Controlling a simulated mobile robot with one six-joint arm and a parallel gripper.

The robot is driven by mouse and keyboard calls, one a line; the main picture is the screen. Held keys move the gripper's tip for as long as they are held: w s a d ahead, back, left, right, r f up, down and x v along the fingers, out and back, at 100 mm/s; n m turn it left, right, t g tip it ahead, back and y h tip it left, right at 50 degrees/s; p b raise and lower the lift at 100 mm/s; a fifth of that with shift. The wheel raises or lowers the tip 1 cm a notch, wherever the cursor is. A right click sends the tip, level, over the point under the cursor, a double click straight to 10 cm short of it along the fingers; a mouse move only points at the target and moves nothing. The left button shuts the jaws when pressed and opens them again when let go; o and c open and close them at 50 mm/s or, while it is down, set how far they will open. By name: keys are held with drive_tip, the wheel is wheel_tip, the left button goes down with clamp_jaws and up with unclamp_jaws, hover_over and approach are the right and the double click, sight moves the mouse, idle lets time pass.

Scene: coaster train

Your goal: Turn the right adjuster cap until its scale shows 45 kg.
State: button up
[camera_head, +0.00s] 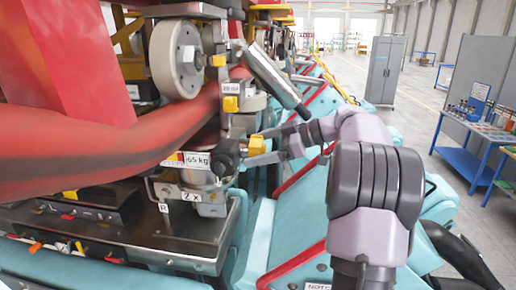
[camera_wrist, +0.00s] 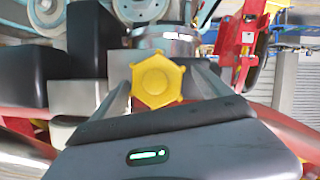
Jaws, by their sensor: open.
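A yellow lobed cap (camera_head: 255,145) sits on the dark-fitted mechanism in the middle of the head view. In the wrist view the cap (camera_wrist: 157,80) faces me, roughly centred between my fingers. My gripper (camera_head: 258,148) is open, with one finger on either side of the cap. I cannot tell whether the fingers touch it. A white label (camera_head: 197,160) reading "65 kg", its left part unclear, is just left of the cap. A tag with the letter R (camera_head: 163,208) stands below it. No scale on the cap is readable.
A thick red tube (camera_head: 90,152) and a pale wheel (camera_head: 176,60) are left of the mechanism. Teal car bodies (camera_head: 290,225) lie below my arm. A blue workbench (camera_head: 480,130) and open floor are at right.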

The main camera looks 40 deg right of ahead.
drive_tip(key=shift+w+f, duration=0.1)
drive_tip(key=shift+w, duration=0.4)
drive_tip(key=c, duration=0.3)
drive_tip(key=shift+w+a, duration=0.1)
drive_tip(key=shift+a, duration=0.1)
drive_tip(key=c, duration=1)
drive_tip(key=shift+c, duration=0.2)
